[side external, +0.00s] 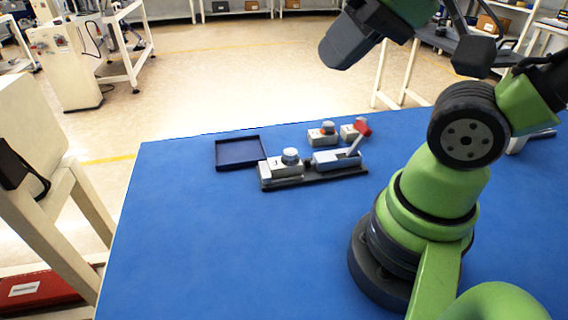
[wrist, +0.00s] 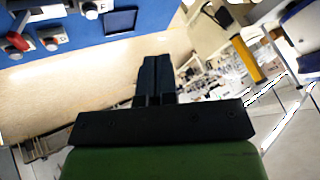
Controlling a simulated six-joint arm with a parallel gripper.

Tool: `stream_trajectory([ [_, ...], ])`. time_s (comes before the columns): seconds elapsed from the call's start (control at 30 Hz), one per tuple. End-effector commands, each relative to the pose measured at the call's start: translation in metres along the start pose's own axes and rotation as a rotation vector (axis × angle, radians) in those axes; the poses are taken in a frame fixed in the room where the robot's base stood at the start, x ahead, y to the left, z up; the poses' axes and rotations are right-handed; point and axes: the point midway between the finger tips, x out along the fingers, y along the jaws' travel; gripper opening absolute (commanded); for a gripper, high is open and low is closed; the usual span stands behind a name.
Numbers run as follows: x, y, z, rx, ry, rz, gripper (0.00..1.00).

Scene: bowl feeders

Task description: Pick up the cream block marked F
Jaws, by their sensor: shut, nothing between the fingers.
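Several light blocks are on the blue table. One with a grey round knob (side external: 285,168) sits at the left end of a dark base and bears a small dark mark on its front. Two more, one with an orange and grey knob (side external: 322,139) and one partly behind the red handle (side external: 347,133), stand behind the base. Small light blocks also show at the upper left in the wrist view (wrist: 53,44). My gripper (wrist: 155,62) is shut and empty, raised well away from the blocks.
The dark base (side external: 330,176) also carries a grey lever device (side external: 335,159) with a red handle (side external: 363,127). An empty dark blue tray (side external: 240,166) lies to the left. The front and left of the blue table (side external: 220,240) are clear. White benches stand around it.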

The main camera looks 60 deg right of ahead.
Motion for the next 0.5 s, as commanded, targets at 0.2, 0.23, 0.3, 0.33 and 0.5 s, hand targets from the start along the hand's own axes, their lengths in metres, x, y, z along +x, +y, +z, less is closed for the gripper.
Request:
stream_trajectory([
  [0.2,0.0,0.0,-0.0001,0.0,0.0,0.0,0.12],
  [0.23,0.0,0.0,-0.0001,0.0,0.0,0.0,0.18],
  [0.3,0.0,0.0,-0.0001,0.0,0.0,0.0,0.34],
  [0.33,0.0,0.0,-0.0001,0.0,0.0,0.0,0.41],
  [0.5,0.0,0.0,-0.0001,0.0,0.0,0.0,0.74],
])
